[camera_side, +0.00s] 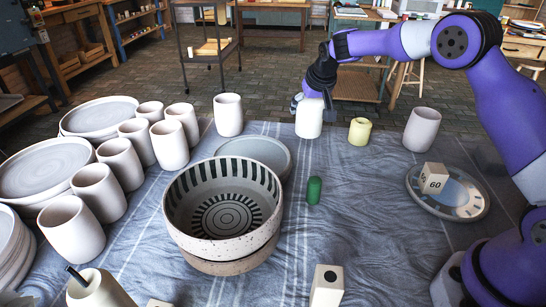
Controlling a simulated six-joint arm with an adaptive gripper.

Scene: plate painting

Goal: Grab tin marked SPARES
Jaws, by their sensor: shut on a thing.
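My gripper (312,97) points down at the far side of the table and is shut on the white cup-like tin (309,120), gripping it near its top. The tin is upright, and I cannot tell whether its base touches the cloth. The fingertips are small and partly hidden by the tin and the wrist. No SPARES marking is readable on any thing in view.
A pale yellow cup (359,132) and a white cup (421,130) stand to the right. A large striped bowl (178,222), a green cylinder (314,190) and a plate (476,205) bearing a "60" cube (433,178) are nearer. Several cups and stacked plates fill the left.

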